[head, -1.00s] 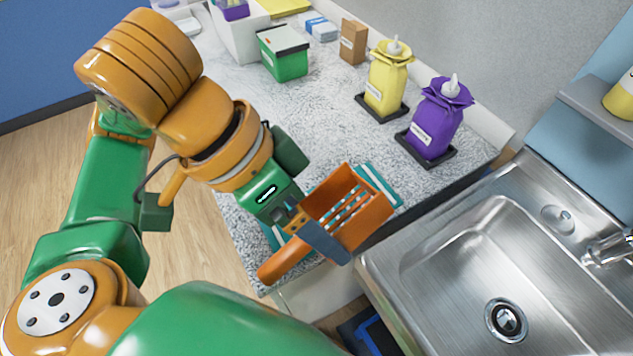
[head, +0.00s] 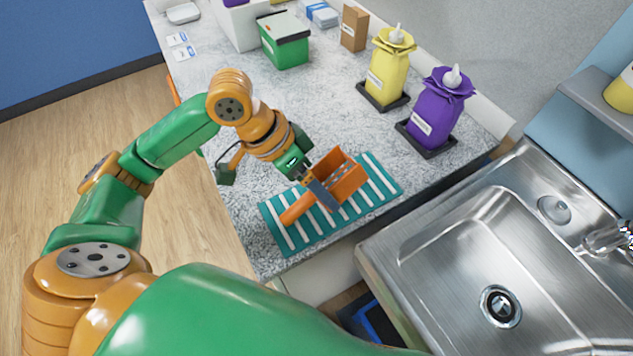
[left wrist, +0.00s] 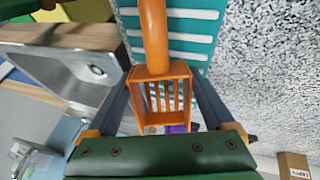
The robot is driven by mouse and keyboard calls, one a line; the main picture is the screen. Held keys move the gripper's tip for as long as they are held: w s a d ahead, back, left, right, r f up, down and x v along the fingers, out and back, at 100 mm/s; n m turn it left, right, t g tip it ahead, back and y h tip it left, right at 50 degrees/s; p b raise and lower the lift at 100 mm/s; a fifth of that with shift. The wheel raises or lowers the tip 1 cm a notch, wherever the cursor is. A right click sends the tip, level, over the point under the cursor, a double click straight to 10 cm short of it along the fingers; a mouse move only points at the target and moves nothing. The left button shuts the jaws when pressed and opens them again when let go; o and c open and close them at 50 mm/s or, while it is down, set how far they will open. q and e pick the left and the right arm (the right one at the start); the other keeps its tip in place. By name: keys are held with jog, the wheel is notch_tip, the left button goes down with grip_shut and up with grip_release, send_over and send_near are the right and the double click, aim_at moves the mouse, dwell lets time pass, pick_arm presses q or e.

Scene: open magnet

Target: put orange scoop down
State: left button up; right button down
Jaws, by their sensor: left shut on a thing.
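The orange scoop (head: 344,177) is a slotted box with a thick handle. In the head view it is at the teal and white striped mat (head: 279,236), with its handle towards the lower left. My left gripper (head: 322,195) is shut on the scoop, and the fingers lie along its sides. In the left wrist view the scoop (left wrist: 161,98) sits between the two fingers, with its handle over the mat (left wrist: 190,45). I cannot tell whether the scoop touches the mat. My right gripper is not in view.
A metal sink (head: 455,270) is at the right of the counter (head: 240,105). A yellow bag (head: 389,66) and a purple bag (head: 438,108) stand on black trays behind the mat. A green box (head: 285,45) and a cardboard box (head: 354,30) are further back.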

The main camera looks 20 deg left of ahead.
pick_arm(q)
jog(key=shift+f, duration=0.15)
jog(key=o, duration=1.1)
jog(key=p+v, duration=0.1)
jog(key=v, duration=1.1)
jog(key=shift+r, duration=0.25)
jog(key=shift+d, duration=0.1)
